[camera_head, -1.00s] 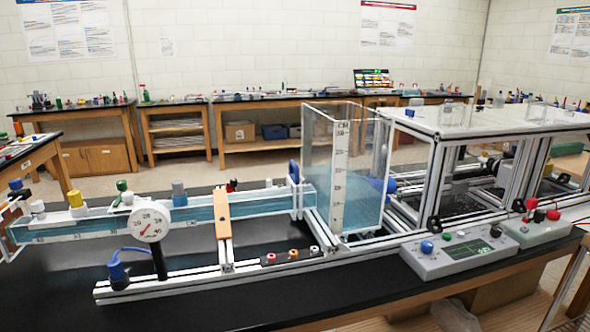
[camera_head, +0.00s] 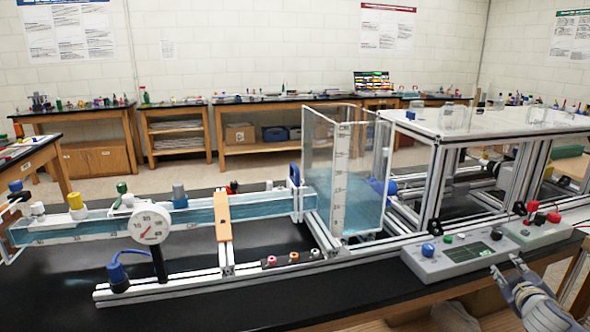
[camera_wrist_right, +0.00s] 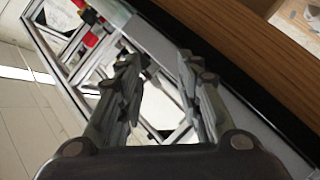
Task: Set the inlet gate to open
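A clear flume channel (camera_head: 262,210) with blue water runs from the left to a tall clear tank (camera_head: 350,195) with a scale strip. A small blue handle (camera_head: 294,174) stands upright where channel and tank meet; it looks like the inlet gate's, but I cannot read its setting. My right gripper (camera_head: 506,266) is at the lower right, by the front edge of the grey control box (camera_head: 458,254), well away from the blue handle. In the right wrist view its fingers (camera_wrist_right: 158,62) are apart with nothing between them. My left gripper is not in view.
A white-topped extrusion frame (camera_head: 490,122) stands right of the tank. A box with red knobs (camera_head: 537,228) is beside the control box. A round dial gauge (camera_head: 149,223) stands before the channel. The black bench top (camera_head: 230,300) is clear in front.

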